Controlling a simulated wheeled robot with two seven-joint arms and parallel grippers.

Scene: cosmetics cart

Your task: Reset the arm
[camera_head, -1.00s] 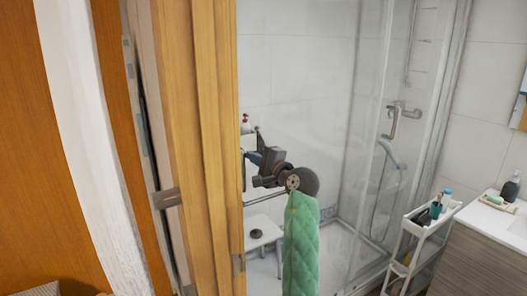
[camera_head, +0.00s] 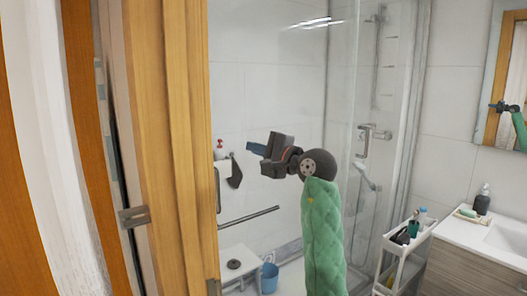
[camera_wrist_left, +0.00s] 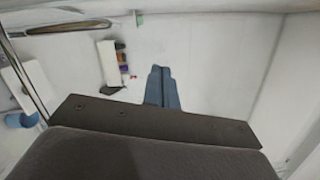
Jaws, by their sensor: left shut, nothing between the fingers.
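My left arm, in a green quilted sleeve (camera_head: 323,235), rises from the bottom of the head view. Its dark wrist points left, and the left gripper (camera_head: 256,149) with blue fingers is in front of the white shower wall. In the left wrist view the blue fingers (camera_wrist_left: 162,88) lie together, shut, with nothing between them. They appear clear of the wall and shelf. My right gripper is not in view.
A wooden door frame (camera_head: 175,150) stands close on the left. A glass shower panel (camera_head: 345,110), white cart (camera_head: 400,245) and washbasin counter (camera_head: 475,232) are on the right. A white stool (camera_head: 238,262) and blue bucket (camera_head: 269,278) are behind. A mirror (camera_head: 503,80) reflects my arm.

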